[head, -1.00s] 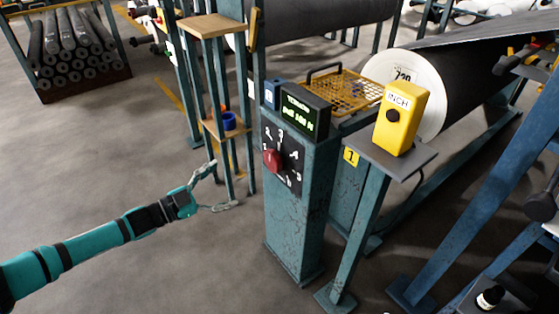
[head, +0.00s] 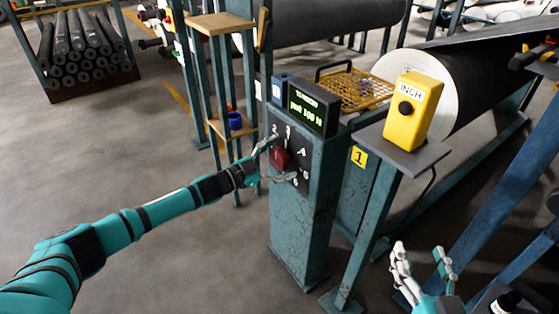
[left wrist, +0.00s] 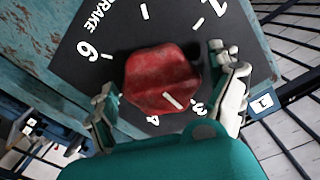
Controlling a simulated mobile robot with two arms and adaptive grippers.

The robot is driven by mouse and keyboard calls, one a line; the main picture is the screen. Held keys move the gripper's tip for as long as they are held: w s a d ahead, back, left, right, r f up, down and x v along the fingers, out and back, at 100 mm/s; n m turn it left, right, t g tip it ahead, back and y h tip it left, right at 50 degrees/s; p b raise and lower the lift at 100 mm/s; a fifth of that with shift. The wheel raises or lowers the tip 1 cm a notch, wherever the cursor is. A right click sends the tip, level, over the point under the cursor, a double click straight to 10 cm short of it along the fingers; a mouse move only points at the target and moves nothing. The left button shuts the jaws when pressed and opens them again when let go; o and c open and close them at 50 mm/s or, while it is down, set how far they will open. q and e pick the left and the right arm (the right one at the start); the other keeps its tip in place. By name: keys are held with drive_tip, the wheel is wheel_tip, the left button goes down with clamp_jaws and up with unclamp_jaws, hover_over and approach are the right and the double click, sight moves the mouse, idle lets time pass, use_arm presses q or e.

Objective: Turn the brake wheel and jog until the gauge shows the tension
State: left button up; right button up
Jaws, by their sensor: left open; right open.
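The red brake wheel (head: 280,158) is on a black dial plate on the teal post's front. In the left wrist view the red wheel (left wrist: 150,78) shows a white line towards the 3 and 4 side, and the plate reads BRAKE. My left gripper (head: 282,160) is open, its fingers on either side of the wheel; in the left wrist view (left wrist: 165,85) gaps show beside it. The gauge (head: 313,107) has green text, with a pull figure in N too small to read surely. The yellow INCH box (head: 412,115) has a black button. My right gripper (head: 422,262) is open and empty, low at right.
The INCH box stands on a grey shelf (head: 400,150) right of the post. Behind are a yellow mesh guard (head: 352,90) and a large dark roll (head: 470,90). A wooden-shelved stand (head: 215,25) with a blue cup (head: 235,121) is left of the post. Floor at left is clear.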

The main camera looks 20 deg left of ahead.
use_arm(q)
drive_tip(key=shift+w, duration=0.1)
drive_tip(key=c, duration=1.2)
drive_tip(key=shift+m, duration=0.3)
